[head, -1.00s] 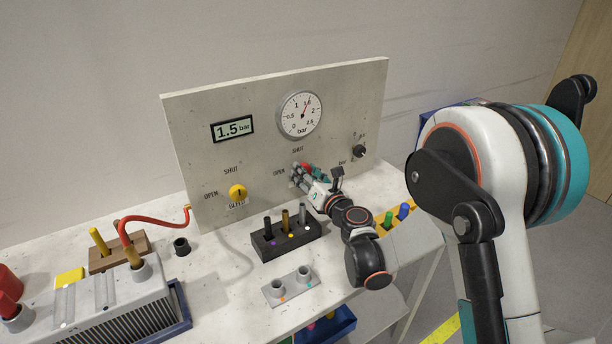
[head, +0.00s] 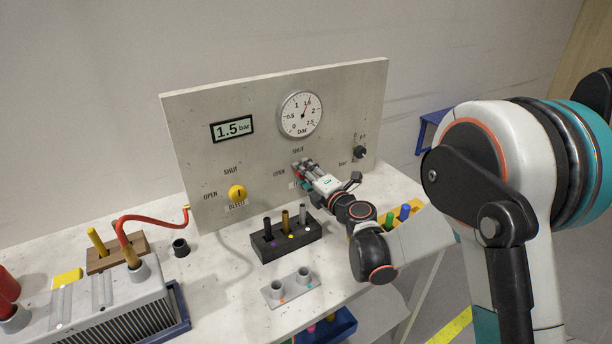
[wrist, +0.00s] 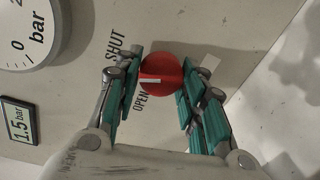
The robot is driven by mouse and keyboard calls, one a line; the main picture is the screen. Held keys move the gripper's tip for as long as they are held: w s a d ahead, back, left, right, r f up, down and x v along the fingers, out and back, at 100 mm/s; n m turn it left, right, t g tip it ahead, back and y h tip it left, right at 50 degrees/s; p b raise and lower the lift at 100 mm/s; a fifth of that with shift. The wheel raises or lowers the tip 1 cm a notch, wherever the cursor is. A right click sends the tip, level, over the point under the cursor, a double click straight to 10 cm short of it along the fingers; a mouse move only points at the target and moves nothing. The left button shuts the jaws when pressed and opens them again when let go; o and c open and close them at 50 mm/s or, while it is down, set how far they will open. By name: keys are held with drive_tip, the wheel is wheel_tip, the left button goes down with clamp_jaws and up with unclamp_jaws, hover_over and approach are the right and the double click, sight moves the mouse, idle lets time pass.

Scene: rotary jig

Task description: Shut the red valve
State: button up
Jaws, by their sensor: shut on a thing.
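The red valve (wrist: 163,68) is a round knob with a white mark, on the panel. In the wrist view it sits between the teal-padded fingers of my gripper (wrist: 157,84), which is shut on it. The white mark points left in that view, between the SHUT and OPEN labels. In the head view my gripper (head: 303,172) reaches the panel below the gauge and covers most of the red valve (head: 296,175).
The panel (head: 265,150) carries a gauge (head: 300,114), a 1.5 bar display (head: 232,129), a yellow knob (head: 237,193) and a black knob (head: 360,152). A black block with pegs (head: 286,238) and a grey two-cup holder (head: 291,288) stand below on the table.

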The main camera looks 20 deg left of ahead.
drive_tip(key=shift+m, duration=1.8)
drive_tip(key=shift+g, duration=0.3)
drive_tip(key=o, duration=1)
drive_tip(key=shift+w, duration=0.1)
drive_tip(key=shift+o, duration=0.2)
drive_tip(key=f+v, duration=0.1)
drive_tip(key=v, duration=1.1)
drive_tip(key=shift+r, duration=0.4)
